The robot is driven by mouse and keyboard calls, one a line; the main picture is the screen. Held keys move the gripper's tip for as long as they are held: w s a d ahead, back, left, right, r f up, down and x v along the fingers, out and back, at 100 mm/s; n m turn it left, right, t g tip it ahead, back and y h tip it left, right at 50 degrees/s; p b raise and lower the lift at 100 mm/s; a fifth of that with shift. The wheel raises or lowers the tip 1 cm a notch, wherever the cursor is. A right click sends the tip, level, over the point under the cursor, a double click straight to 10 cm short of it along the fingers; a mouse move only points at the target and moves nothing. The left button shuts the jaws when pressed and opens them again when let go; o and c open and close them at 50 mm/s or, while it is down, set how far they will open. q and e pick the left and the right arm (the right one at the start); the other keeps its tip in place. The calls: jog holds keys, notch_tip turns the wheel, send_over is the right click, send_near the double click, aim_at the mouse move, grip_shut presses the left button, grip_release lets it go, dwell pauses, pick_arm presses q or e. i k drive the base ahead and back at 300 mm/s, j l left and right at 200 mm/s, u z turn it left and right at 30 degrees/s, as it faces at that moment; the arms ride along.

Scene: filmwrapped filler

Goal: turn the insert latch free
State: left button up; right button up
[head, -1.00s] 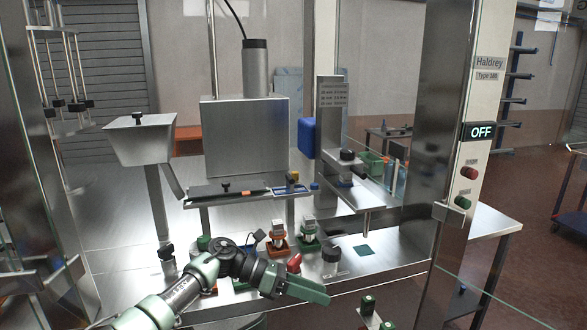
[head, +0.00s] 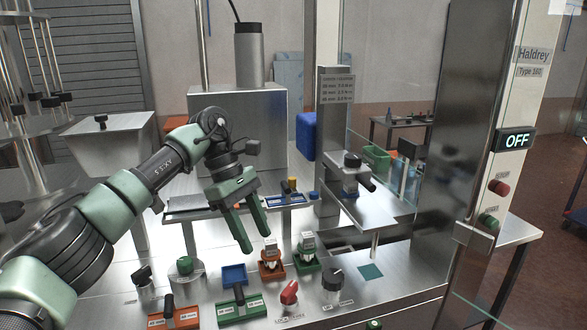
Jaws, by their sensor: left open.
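My left gripper (head: 255,240) is open and empty, fingers pointing down, above the machine's front deck. I cannot tell for sure which part is the insert latch. The fingers appear apart from all of these. My right gripper is out of view.
Orange (head: 272,265) and green (head: 307,260) holders, a blue-topped part (head: 234,276) and labelled trays (head: 242,308) crowd the deck. A steel post (head: 337,140) carries a side bracket.

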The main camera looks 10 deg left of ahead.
aim_at(292, 181)
jog(key=i, duration=1.45)
